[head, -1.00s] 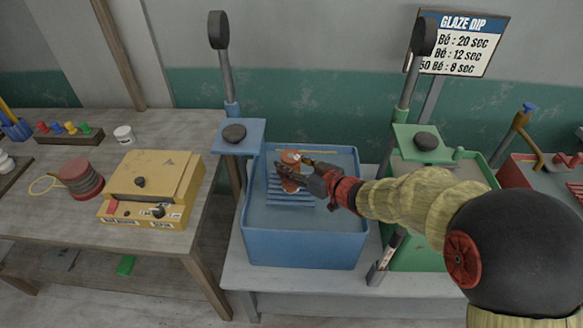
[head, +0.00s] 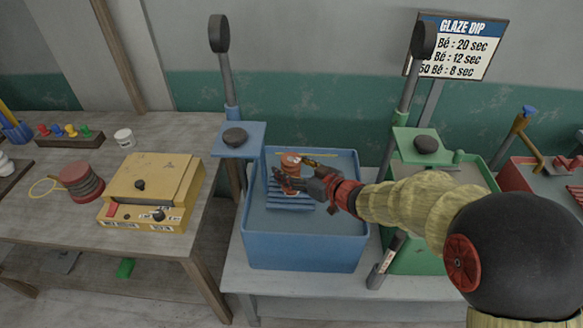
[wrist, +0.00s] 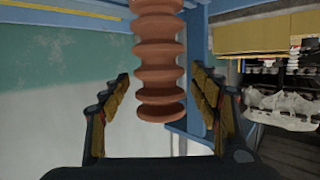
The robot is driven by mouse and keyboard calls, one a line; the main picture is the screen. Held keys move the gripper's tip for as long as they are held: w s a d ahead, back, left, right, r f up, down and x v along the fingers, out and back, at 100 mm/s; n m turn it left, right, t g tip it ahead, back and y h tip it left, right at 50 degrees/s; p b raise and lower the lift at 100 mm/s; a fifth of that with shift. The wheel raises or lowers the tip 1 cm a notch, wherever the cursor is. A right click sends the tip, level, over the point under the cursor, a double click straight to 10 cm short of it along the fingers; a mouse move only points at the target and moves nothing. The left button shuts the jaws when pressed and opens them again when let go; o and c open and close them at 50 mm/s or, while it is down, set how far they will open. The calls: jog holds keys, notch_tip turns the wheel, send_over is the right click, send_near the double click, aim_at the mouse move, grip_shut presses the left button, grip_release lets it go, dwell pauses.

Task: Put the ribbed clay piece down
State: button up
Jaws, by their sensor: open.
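The ribbed clay piece (wrist: 160,60) is reddish brown with stacked rings. In the wrist view it stands between my gripper's two fingers, with a gap on each side. In the head view the ribbed clay piece (head: 290,161) shows over the blue slatted rack (head: 291,207) inside the blue tub (head: 303,250), partly hidden by my gripper. My gripper (head: 293,178) is open around it; the open fingers also show in the wrist view (wrist: 160,112). The clay's contact with the rack is hidden.
A green tub (head: 425,255) stands to the right, with a red one (head: 525,175) beyond. Posts with round pads rise behind the blue and green tubs. A wooden table at left holds a yellow box (head: 155,185) and a stack of reddish discs (head: 80,181).

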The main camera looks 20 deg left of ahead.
jog(key=shift+d+r, duration=0.1)
jog(key=shift+r, duration=0.15)
jog(key=p+v, duration=0.4)
jog(key=v, duration=0.8)
jog(key=shift+f, duration=0.15)
